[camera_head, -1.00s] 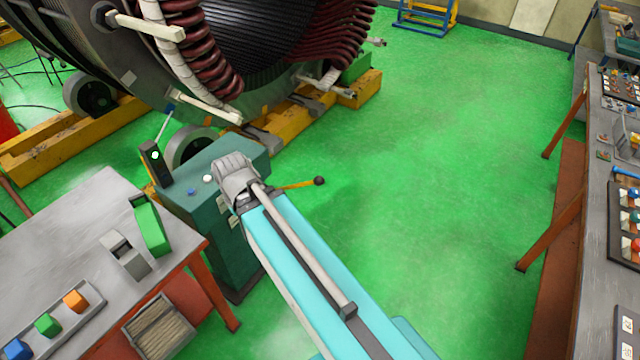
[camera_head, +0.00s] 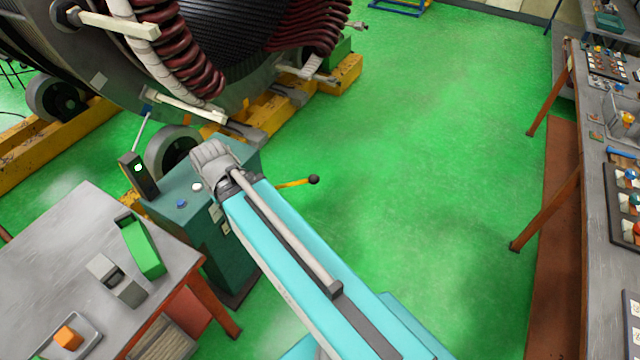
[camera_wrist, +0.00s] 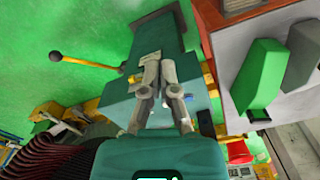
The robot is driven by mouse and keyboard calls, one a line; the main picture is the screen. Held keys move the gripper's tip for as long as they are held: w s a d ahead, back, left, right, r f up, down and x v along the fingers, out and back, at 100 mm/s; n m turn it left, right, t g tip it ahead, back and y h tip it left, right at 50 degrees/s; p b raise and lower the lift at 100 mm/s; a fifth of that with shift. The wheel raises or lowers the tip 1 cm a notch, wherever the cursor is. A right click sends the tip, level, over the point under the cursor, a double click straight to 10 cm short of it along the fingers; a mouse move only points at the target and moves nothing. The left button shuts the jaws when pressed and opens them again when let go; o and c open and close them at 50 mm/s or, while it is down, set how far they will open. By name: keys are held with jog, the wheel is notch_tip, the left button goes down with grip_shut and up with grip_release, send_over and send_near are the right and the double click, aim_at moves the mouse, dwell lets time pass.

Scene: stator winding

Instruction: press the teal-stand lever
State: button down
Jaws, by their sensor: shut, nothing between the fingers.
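The teal stand (camera_head: 231,256) stands beside the left workbench, and it also shows in the wrist view (camera_wrist: 118,104). Its lever (camera_head: 295,183) has a yellow shaft and a black knob and sticks out to the right in the head view. In the wrist view the lever (camera_wrist: 90,63) points left, knob at the far left end. My gripper (camera_wrist: 153,60) is shut and empty, over the stand's top in that picture, with the lever to its left and apart from the fingers. In the head view my arm's grey end covers part of the stand, and the fingertips cannot be made out.
A large stator (camera_head: 110,60) with dark red coils rests behind the stand on yellow beams. The left workbench (camera_head: 50,240) holds a green block (camera_head: 143,247) and a grey block. A right bench (camera_head: 590,180) carries trays of parts. Green floor between is clear.

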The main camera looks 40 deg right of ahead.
jog(key=shift+d+f, duration=0.1)
jog(key=shift+d, duration=0.15)
jog(key=w+d+f+m+t+y+b, duration=0.25)
jog(key=d+f+m+b, duration=0.25)
jog(key=d+f+b, duration=0.35)
jog(key=w+d+f+m+t+y+b, duration=0.1)
jog(key=w+d+f+m+y+b, duration=0.3)
jog(key=f+b, duration=0.65)
jog(key=w+d+f+m+t+y+b, duration=0.15)
jog(key=w+d+f+m+b, duration=0.25)
jog(key=d+f+m+b, duration=0.55)
jog(key=s+d+f+m+t+b, duration=0.2)
jog(key=d+f+m+t+b, duration=0.1)
jog(key=d+b, duration=0.6)
jog(key=s+d+f+m+t+b, duration=0.2)
jog(key=d+f+m+t+b, duration=0.1)
jog(key=d+b, duration=0.6)
jog(key=s+d+f+m+t+b, duration=0.2)
jog(key=d+f+m+t+b, duration=0.1)
jog(key=d+b, duration=0.6)
jog(key=shift+s+d+f+m+t, duration=0.35)
jog(key=shift+d+f+m, duration=0.35)
jog(key=shift+d, duration=0.5)
